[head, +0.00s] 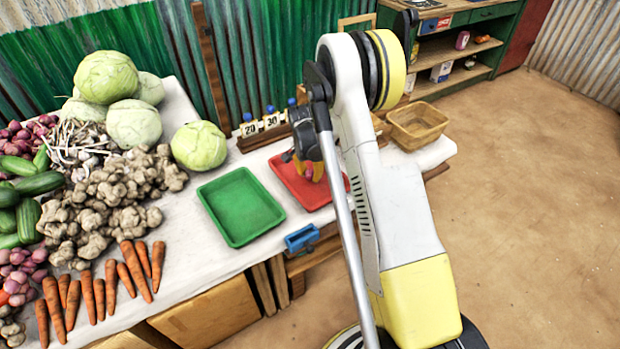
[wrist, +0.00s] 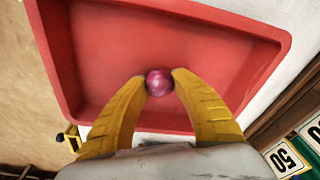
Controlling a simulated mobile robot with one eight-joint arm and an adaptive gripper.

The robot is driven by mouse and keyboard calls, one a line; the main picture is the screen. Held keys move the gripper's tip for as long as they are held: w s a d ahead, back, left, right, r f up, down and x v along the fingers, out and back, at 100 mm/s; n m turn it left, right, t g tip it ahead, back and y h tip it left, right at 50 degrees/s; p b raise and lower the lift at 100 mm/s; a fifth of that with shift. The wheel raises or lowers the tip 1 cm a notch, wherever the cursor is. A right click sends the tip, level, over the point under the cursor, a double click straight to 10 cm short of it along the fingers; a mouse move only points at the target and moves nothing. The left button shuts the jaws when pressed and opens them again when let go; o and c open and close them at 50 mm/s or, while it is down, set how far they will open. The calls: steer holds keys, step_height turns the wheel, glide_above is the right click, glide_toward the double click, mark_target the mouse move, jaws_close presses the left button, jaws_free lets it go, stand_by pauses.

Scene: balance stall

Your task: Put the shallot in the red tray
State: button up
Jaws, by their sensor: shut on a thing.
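The shallot (wrist: 159,83) is small, round and purple-red. My gripper (wrist: 160,82) has its yellow fingers shut on it, one on each side. In the wrist view the shallot is over the red tray (wrist: 200,35), within its rim; I cannot tell how high it is above the tray floor. In the head view the red tray (head: 290,182) is partly hidden behind my arm. My gripper (head: 308,172) shows there over the tray, and the shallot is a small purplish patch between the fingers. The rest of the tray looks empty.
A green tray (head: 241,207) lies empty left of the red one. Number cards (head: 262,124) stand behind the trays. A wooden basket (head: 417,125) is to the right. Cabbages (head: 200,146), ginger (head: 110,205) and carrots (head: 135,270) cover the table's left side.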

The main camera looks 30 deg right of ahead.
steer(key=shift+f, duration=0.25)
steer(key=o, duration=0.4)
steer(key=shift+f, duration=0.25)
steer(key=o, duration=0.4)
steer(key=shift+o, duration=0.2)
steer(key=shift+r, duration=0.1)
